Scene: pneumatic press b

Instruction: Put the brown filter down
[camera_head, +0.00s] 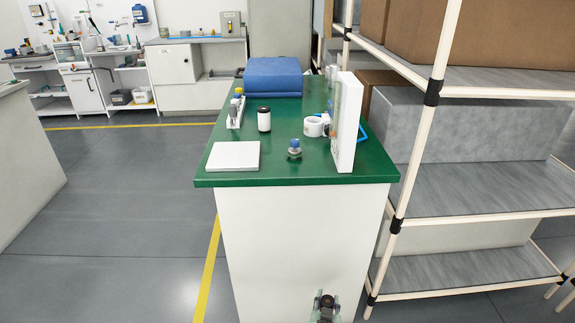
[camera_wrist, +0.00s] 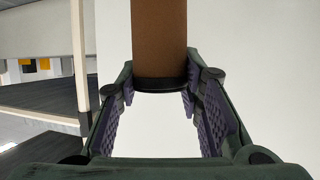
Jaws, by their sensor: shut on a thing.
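The brown filter (camera_wrist: 158,40) is a brown cylinder with a dark band at its near end. In the wrist view it runs from the top edge down between the fingers of my gripper (camera_wrist: 160,85). My gripper is shut on it near the dark end; the far end is out of the picture. In the head view my gripper (camera_head: 326,301) shows small at the bottom, in front of the white cabinet front, below the green tabletop (camera_head: 275,165). The filter is hard to make out there.
On the tabletop are a white square plate (camera_head: 233,156), a white jar (camera_head: 264,119), a small blue-topped fitting (camera_head: 294,148), a white tape roll (camera_head: 315,126), an upright white panel (camera_head: 346,122) and a blue stack (camera_head: 272,77). A shelf rack (camera_head: 408,165) stands close on the right.

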